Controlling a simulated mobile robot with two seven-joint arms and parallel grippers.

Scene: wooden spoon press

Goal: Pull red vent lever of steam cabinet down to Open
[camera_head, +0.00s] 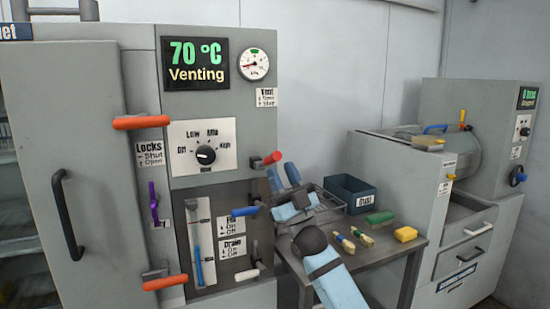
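The steam cabinet (140,75) fills the left half of the head view. Its red vent lever (268,160) sticks out at the right edge of the front panel, below the small Vent label (266,97). The display (195,63) reads 70 °C and Venting. My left gripper is out of view.
Orange lock levers (141,122), a blue lever (245,211) and a white lever (249,272) stick out of the cabinet. A side table (375,262) holds a wire basket, a dark bin (350,193), brushes and a yellow sponge (405,234). Another machine (400,170) stands at right.

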